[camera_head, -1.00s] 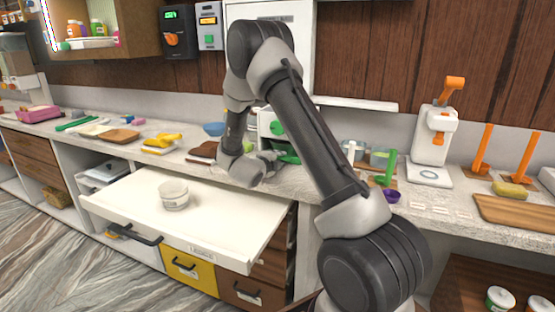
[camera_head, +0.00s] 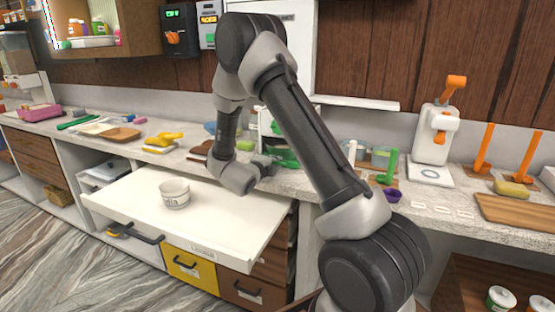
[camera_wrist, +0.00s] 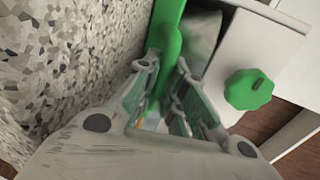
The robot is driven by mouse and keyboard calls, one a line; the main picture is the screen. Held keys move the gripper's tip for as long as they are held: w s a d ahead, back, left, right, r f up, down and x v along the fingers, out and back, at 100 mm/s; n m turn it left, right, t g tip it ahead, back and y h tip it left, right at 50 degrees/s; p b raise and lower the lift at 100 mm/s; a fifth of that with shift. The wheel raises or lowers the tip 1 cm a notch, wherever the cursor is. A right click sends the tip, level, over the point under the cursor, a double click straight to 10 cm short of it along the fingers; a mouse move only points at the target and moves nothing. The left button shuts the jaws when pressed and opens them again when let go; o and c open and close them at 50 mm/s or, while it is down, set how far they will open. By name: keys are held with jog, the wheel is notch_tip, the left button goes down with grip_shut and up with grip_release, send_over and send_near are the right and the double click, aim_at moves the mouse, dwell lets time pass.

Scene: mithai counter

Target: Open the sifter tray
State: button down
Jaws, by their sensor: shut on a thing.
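The sifter (camera_head: 265,118) is a white box on the counter, mostly hidden behind my arm in the head view. In the wrist view its white front (camera_wrist: 250,45) and green knob (camera_wrist: 248,89) show at the right. The green tray part (camera_wrist: 167,35) of the sifter runs down between my fingers. My gripper (camera_wrist: 165,75) is shut on this green part, low beside the speckled counter. In the head view my gripper (camera_head: 268,162) is at the sifter's front, beside green parts (camera_head: 286,158). How far the tray stands out is hidden.
A purple bowl (camera_head: 392,196) and a green-handled tool (camera_head: 391,165) stand to the right. A white press with an orange handle (camera_head: 437,130) stands farther right.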

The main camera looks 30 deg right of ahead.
jog(key=f+v, duration=0.2)
jog(key=v, duration=0.9)
jog(key=shift+s+a+f, duration=0.25)
jog(key=shift+a, duration=0.05)
jog(key=c, duration=1.8)
grip_release()
jog(key=shift+o, duration=0.2)
jog(key=v, duration=1.1)
jog(key=shift+s+a, duration=0.2)
jog(key=shift+a, duration=0.15)
jog(key=shift+r, duration=0.1)
